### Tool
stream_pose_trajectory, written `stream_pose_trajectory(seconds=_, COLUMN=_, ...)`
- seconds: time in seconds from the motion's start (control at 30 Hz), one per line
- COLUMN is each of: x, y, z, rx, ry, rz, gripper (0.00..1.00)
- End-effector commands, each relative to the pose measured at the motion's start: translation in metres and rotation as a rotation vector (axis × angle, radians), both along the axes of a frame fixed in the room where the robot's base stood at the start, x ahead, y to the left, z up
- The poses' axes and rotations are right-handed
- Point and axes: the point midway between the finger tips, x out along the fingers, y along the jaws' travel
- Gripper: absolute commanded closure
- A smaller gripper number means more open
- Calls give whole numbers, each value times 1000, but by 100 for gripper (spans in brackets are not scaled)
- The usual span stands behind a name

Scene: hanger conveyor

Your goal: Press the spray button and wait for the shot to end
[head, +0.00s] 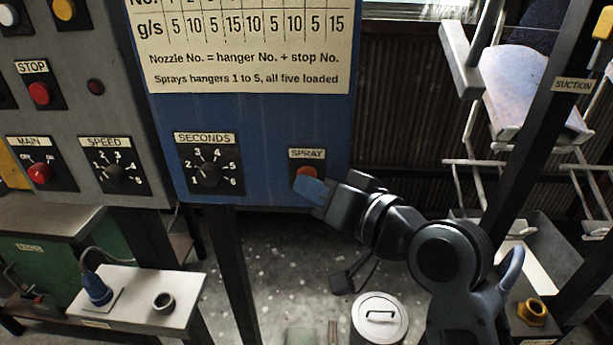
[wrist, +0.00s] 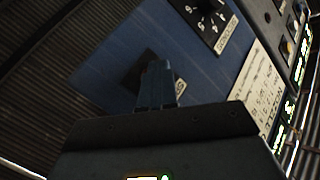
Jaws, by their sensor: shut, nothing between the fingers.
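My gripper (head: 300,184) is shut and empty. Its blue fingertips are at the lower edge of the button and partly cover it in the head view. I cannot tell whether they touch it or whether it is pushed in. In the wrist view the shut fingers (wrist: 155,85) stand in front of the black button plate (wrist: 135,77) and hide the button.
The SECONDS dial (head: 210,176) is left of the spray button on the same panel. The grey panel farther left has the red STOP button (head: 39,93), MAIN switch (head: 40,173) and SPEED dial (head: 115,176). A dark SUCTION post (head: 545,130) and hanging pale parts stand at right.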

Motion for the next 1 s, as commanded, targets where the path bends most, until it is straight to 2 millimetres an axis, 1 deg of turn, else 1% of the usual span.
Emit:
stream_pose_trajectory(seconds=0.17, x=-2, y=0, z=1, rx=0, ry=0, rz=-1, gripper=100)
stream_pose_trajectory(seconds=0.5, x=-17, y=0, z=1, rx=0, ry=-1, rz=-1, gripper=100)
stream_pose_trajectory(seconds=0.83, x=-19, y=0, z=1, rx=0, ry=-1, rz=-1, gripper=100)
stream_pose_trajectory(seconds=1.0, x=-31, y=1, z=1, rx=0, ry=1, rz=1, gripper=100)
